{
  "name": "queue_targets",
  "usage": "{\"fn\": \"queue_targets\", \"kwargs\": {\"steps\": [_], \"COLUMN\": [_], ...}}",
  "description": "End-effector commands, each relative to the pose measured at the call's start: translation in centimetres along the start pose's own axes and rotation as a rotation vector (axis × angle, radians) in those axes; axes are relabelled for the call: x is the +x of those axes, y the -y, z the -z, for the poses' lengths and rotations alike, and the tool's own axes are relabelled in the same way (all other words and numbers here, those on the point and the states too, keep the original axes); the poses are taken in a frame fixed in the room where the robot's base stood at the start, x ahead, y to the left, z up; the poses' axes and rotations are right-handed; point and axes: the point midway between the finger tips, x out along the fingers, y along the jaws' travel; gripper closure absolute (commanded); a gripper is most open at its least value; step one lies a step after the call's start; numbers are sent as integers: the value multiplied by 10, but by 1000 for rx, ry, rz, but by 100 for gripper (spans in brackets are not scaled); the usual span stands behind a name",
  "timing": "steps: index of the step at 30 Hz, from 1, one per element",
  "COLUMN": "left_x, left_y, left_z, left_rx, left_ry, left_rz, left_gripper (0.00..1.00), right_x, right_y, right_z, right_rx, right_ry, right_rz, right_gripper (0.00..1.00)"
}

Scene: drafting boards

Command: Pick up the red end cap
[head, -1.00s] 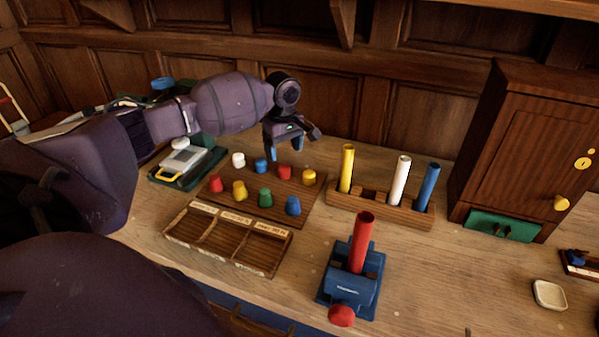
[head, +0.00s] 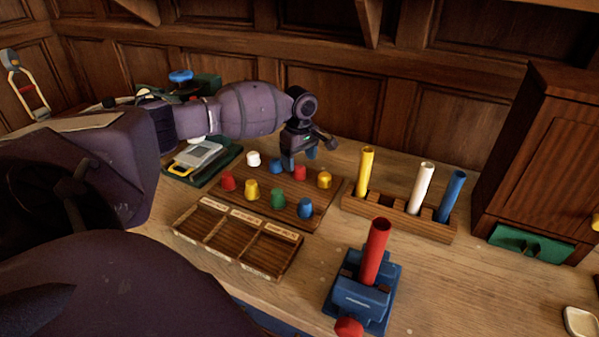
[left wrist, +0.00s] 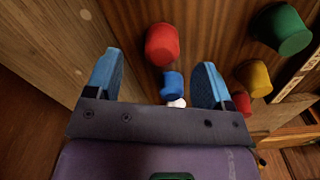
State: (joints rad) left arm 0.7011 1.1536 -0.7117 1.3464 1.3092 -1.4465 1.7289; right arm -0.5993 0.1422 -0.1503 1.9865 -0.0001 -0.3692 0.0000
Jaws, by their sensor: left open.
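Two red end caps stand on the wooden cap board (head: 315,213). One, the back red cap (head: 300,173), is just below my left gripper (head: 301,159). The other, the front red cap (head: 228,181), is at the board's left end. In the left wrist view the back red cap (left wrist: 162,45) lies just ahead of the gap between my blue fingers (left wrist: 159,63), apart from both. The front red cap (left wrist: 242,103) is partly hidden beside the right-hand finger. My left gripper is open and empty. My right gripper is not seen.
Blue (head: 276,167), white (head: 253,159), yellow (head: 323,180) and green (head: 278,199) caps stand close around. A tube rack (head: 394,216) is to the right, a blue stand with a red tube (head: 376,252) in front right. An empty divided tray (head: 238,238) lies in front.

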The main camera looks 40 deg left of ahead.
Motion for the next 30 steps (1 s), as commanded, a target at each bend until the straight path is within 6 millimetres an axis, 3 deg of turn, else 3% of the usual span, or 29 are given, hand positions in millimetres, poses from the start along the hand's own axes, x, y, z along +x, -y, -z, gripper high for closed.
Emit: {"fn": "queue_targets", "kwargs": {"steps": [6, 15, 25, 30], "left_x": [32, 36, 36, 36], "left_y": [3, 3, 3, 3], "left_z": [-1, -1, -1, -1], "left_rx": [-1, 0, 0, 0], "left_ry": [1, 0, 0, 0], "left_rz": [3, 1, 1, 1], "left_gripper": [25, 26, 76, 76], "right_x": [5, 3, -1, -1], "right_y": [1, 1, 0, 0], "right_z": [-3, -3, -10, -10], "right_rx": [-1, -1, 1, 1], "right_ry": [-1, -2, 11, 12], "right_rz": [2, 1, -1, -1], "right_gripper": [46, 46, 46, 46]}}
